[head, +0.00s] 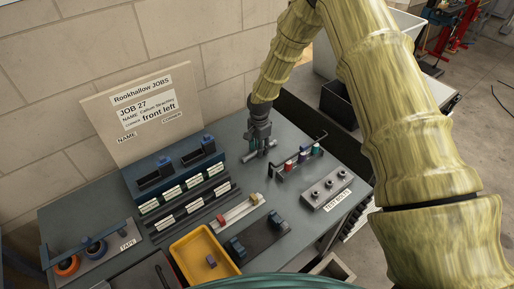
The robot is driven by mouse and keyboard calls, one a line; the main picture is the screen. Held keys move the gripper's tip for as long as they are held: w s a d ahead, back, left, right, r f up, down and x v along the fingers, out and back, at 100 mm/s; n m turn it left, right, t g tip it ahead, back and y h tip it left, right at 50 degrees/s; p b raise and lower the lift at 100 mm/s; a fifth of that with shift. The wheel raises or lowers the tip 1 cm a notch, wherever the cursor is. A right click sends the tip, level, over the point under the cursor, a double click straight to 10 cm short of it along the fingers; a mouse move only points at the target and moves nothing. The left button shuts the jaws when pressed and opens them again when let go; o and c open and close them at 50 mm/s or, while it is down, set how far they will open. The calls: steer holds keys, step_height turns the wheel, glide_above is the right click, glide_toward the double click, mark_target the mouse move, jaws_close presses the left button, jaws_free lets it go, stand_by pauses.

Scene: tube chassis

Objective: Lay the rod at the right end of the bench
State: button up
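My gripper (259,140) points down over the back right part of the bench (232,127). A short grey rod (246,157) lies slantwise right at its fingertips. The fingers cover the rod's middle, and both ends of the rod stick out. The view is too small to tell whether the fingers are closed on the rod or only around it, or whether the rod touches the bench top. The bench's right end (352,165) lies to the right of my gripper, beyond the rack and the bolt plate.
A dark rack with coloured pieces (296,161) and a TEST BOLTS plate (326,188) stand right of the rod. A job board (140,112), slotted blocks (187,205), a yellow tray (188,241) and a tape holder (92,252) fill the left. Bare bench shows behind the rod.

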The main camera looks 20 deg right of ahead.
step_height(320, 180, up, 12)
steer(key=b, duration=0.5)
stand_by(0.4)
steer(key=shift+s, duration=0.1)
